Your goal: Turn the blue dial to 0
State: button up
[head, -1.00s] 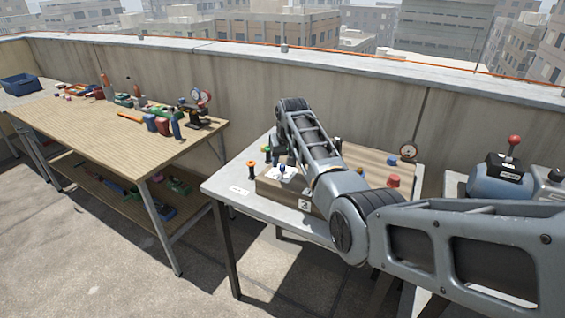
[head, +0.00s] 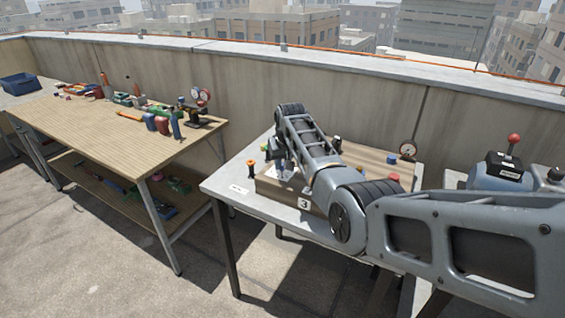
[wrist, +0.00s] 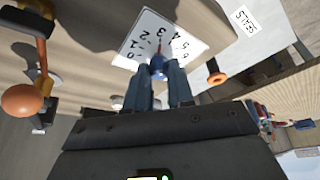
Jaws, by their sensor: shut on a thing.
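The blue dial (wrist: 158,63) shows in the wrist view between the two fingertips of my gripper (wrist: 158,74), which is shut on it. The dial stands at the edge of a white scale plate (wrist: 150,38) printed with numbers, among them 0, 1, 2, 3 and 4. The fingers hide part of the dial, and I cannot tell exactly which number it points to. In the head view my gripper (head: 282,164) is down over the plate (head: 285,175) on the wooden panel (head: 345,158), and my arm hides the dial.
An orange-topped knob (head: 251,163) stands close left of my gripper. A blue knob (head: 392,158), a red knob (head: 393,178) and a gauge (head: 408,150) are to the right. In the wrist view an orange ball knob (wrist: 22,100) is at the left. A wooden tool bench (head: 110,130) stands further left.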

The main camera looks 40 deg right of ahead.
grip_shut()
